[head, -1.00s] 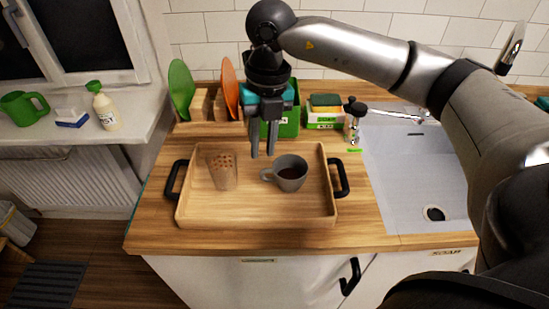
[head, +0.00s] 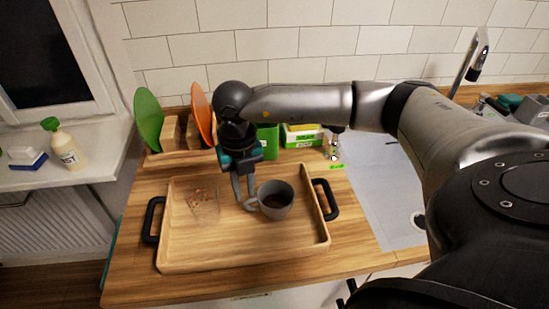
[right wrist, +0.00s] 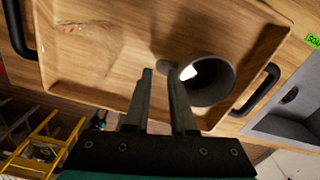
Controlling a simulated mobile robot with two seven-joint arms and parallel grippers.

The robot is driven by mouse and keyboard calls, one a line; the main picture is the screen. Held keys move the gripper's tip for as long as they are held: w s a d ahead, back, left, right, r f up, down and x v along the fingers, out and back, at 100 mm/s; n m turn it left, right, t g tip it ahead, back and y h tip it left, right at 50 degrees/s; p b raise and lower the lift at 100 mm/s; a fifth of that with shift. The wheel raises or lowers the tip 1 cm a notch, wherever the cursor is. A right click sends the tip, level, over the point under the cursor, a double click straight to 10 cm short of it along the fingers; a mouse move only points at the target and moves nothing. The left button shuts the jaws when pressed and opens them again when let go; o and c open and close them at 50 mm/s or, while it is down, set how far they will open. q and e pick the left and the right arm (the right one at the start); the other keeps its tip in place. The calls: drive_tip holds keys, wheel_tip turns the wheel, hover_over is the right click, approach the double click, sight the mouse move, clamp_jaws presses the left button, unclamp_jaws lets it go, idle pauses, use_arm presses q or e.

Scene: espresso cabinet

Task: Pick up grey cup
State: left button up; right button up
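The grey cup (head: 276,202) stands upright in the right half of the wooden tray (head: 180,250), with dark contents and its handle toward the left. It also shows in the right wrist view (right wrist: 208,82). My right gripper (head: 244,198) points down beside the cup's handle, with a gap between its fingers. In the right wrist view the fingertips (right wrist: 160,72) are close to the handle, which is partly hidden by a finger. I cannot tell whether they touch it. My left gripper is not in view.
A clear glass (head: 204,208) stands in the tray's left half. Black handles (head: 152,220) rise at the tray's ends. Behind are a rack with green (head: 148,118) and orange (head: 202,112) plates and a green box (head: 267,140). The sink (head: 375,190) is at right.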

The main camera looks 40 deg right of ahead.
sight(245, 202)
wheel_tip(245, 202, down, 5)
drive_tip(key=shift+f, duration=0.1)
clamp_jaws()
idle(1.5)
